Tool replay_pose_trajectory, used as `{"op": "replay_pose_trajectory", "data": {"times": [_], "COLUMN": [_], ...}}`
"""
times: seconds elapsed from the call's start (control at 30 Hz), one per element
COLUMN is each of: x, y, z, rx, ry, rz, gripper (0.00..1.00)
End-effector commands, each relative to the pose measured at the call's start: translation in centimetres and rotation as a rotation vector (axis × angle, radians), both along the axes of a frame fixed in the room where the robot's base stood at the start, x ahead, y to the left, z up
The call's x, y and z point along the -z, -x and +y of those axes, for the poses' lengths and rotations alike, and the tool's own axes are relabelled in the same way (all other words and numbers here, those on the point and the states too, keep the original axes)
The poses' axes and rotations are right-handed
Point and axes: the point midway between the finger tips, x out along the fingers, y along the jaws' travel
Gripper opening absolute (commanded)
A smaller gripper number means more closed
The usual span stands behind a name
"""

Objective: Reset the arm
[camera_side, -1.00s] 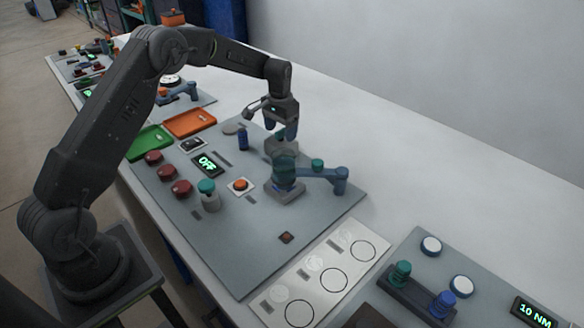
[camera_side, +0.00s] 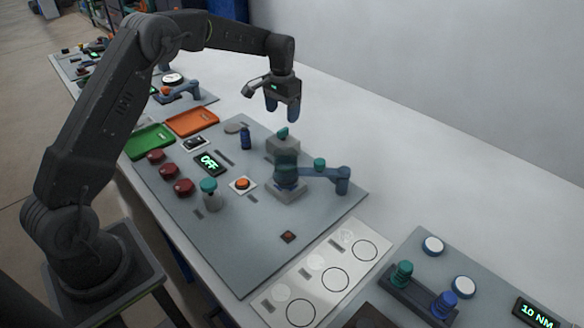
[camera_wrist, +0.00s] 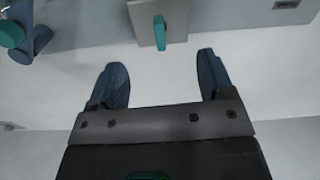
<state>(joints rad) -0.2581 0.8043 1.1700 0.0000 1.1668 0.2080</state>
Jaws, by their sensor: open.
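My gripper (camera_side: 281,112) hangs fingers-down above a grey block (camera_side: 283,147) with a small teal knob (camera_side: 282,132) on top. The two blue fingers are apart, with a clear gap between them and the knob below. In the wrist view, my gripper (camera_wrist: 163,72) is spread and empty. The teal knob (camera_wrist: 159,33) on its grey block (camera_wrist: 142,14) lies beyond the fingertips, at the top of the picture. Which way the knob's mechanism is set, I cannot tell.
A blue swing arm (camera_side: 318,173) with teal caps stands just in front of the block.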

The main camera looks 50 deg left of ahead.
Motion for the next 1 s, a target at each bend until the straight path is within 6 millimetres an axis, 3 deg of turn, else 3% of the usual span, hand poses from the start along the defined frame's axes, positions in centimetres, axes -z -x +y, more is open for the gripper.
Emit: {"op": "replay_pose_trajectory", "data": {"times": [0.13,0.27,0.4,0.6,0.8,1.0], "x": [-2.4,-6.7,-11.2,-15.6,-17.4,-16.6], "y": [0.9,3.4,7.5,14.5,22.2,29.4], "z": [-1.0,-3.1,-5.7,-9.0,-11.6,-13.4], "rx": [0.005,0.010,0.018,0.026,0.037,0.045], "ry": [-0.006,-0.018,-0.027,-0.035,-0.034,-0.025], "rz": [-0.027,-0.078,-0.143,-0.236,-0.331,-0.421], "gripper": [0.74,0.74,0.74,0.74,0.74,0.74]}}
